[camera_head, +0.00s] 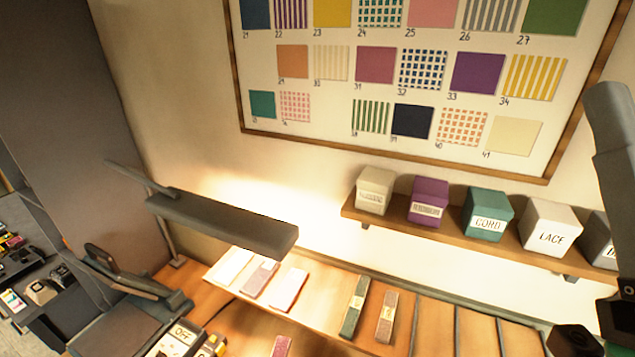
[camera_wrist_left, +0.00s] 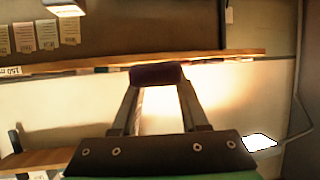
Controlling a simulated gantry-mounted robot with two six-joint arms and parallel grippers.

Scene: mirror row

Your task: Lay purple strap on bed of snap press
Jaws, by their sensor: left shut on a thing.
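In the left wrist view my left gripper (camera_wrist_left: 157,88) is shut on a dark purple piece (camera_wrist_left: 157,74), which spans both fingertips and looks like the purple strap. It is held up in front of a pale, brightly lit wall, and only its near side shows. I cannot make out my left gripper in the head view. A dark machine with a lever (camera_head: 125,273) stands at the lower left of the head view and may be the snap press; its bed cannot be made out. My right arm comes down the right edge, with its fingertips out of sight.
A lamp (camera_head: 222,222) overhangs the wooden bench. Pale folded pieces (camera_head: 289,290), a green strip (camera_head: 354,306) and a brownish strip (camera_head: 387,317) lie there. Boxes (camera_head: 486,214) line a wall shelf (camera_head: 398,225).

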